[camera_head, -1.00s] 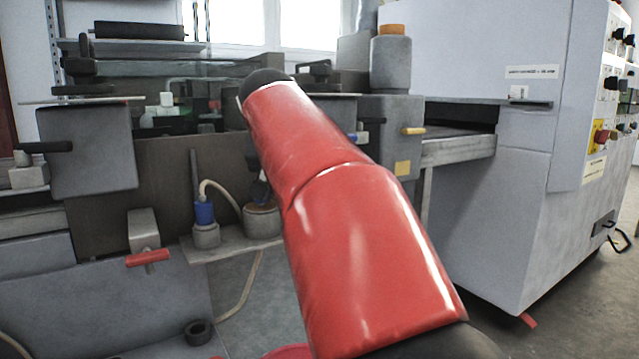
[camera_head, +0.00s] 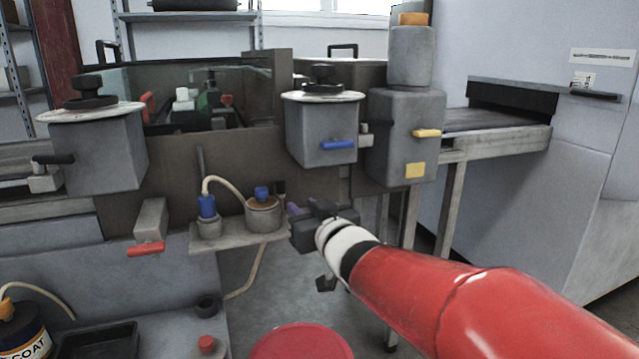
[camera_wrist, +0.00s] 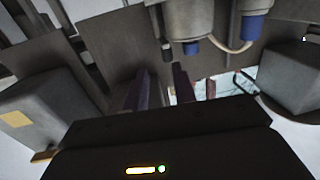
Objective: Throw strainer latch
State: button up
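No part is clearly marked as the strainer latch, so I cannot tell which it is. A round grey pot with a brown top and blue knob (camera_head: 263,212) stands on a small shelf (camera_head: 236,242). Beside it is a grey cup with a blue fitting (camera_head: 207,208), joined to it by a pale hose. My gripper (camera_head: 309,208) is just right of the pot, apart from it as far as I can see. In the wrist view its two dark purple fingers (camera_wrist: 158,88) are apart with nothing between them. Blue fittings (camera_wrist: 253,27) show inverted at the top there.
A grey box with a blue handle (camera_head: 322,130) hangs above my gripper. A taller grey box with a yellow square (camera_head: 404,135) is to its right. A red-handled bracket (camera_head: 149,228) is at left. A red round lid (camera_head: 301,342) lies below, near my arm.

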aim_at(282, 191)
jog(key=shift+y, duration=0.5)
jog(key=x, duration=0.8)
jog(key=shift+s+a+r, duration=0.15)
jog(key=shift+s+a, duration=0.05)
jog(key=shift+a, duration=0.05)
